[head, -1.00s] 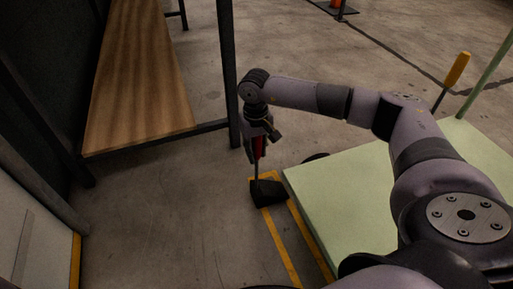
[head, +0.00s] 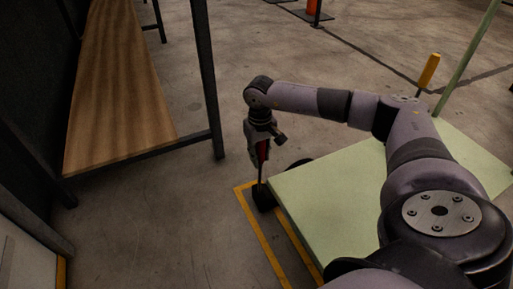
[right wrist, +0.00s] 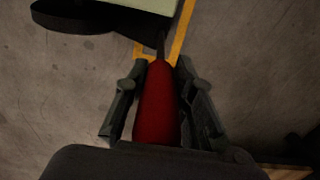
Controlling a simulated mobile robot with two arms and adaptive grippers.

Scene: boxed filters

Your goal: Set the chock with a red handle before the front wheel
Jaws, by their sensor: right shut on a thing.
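My right gripper (head: 262,150) is shut on the red handle (right wrist: 158,105) of the chock and points down. The chock (head: 264,198) is a small dark block below the gripper, at the near left corner of the pale green cart deck (head: 345,200). Part of the chock is hidden by the deck, and I cannot tell whether it touches the floor. A black wheel (head: 300,163) shows partly from under the deck's left edge, just behind the chock. It also shows at the top left in the right wrist view (right wrist: 70,20). My left gripper is not in view.
A wooden-topped bench (head: 120,90) with dark legs stands to the left. Yellow floor lines (head: 262,240) run around the cart's corner. A yellow handle (head: 429,70) stands up beyond the cart, near its pale green post (head: 468,60). The floor between bench and cart is clear.

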